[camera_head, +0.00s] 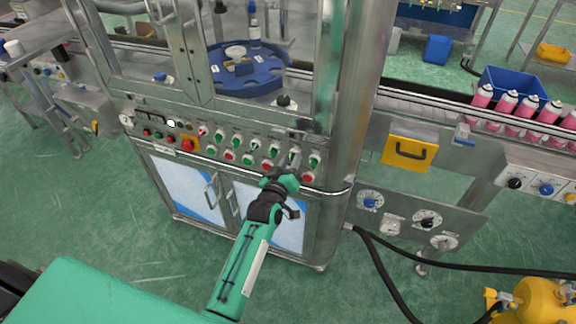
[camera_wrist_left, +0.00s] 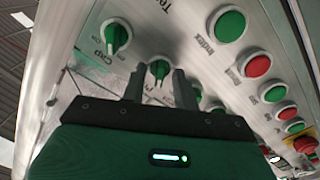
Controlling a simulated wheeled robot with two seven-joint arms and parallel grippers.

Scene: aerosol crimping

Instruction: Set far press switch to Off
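A row of green rotary switches runs along the sloped control panel (camera_head: 225,147) of the steel machine. In the left wrist view a green switch (camera_wrist_left: 159,69) with a partly hidden label starting "P" lies between and just beyond my fingertips. I take it for the press switch; its set position is not clear. My left gripper (camera_head: 293,163) is at the right part of the panel in the head view. In the wrist view its two fingers (camera_wrist_left: 158,84) stand apart, with no clear contact on the switch. My right gripper is not in view.
Another green switch (camera_wrist_left: 117,37), labelled "Cap", is close beside. Green and red buttons (camera_wrist_left: 258,65) lie to the right in the wrist view. A steel post (camera_head: 345,100) rises right of the panel. Pink cans (camera_head: 505,103) stand on the conveyor.

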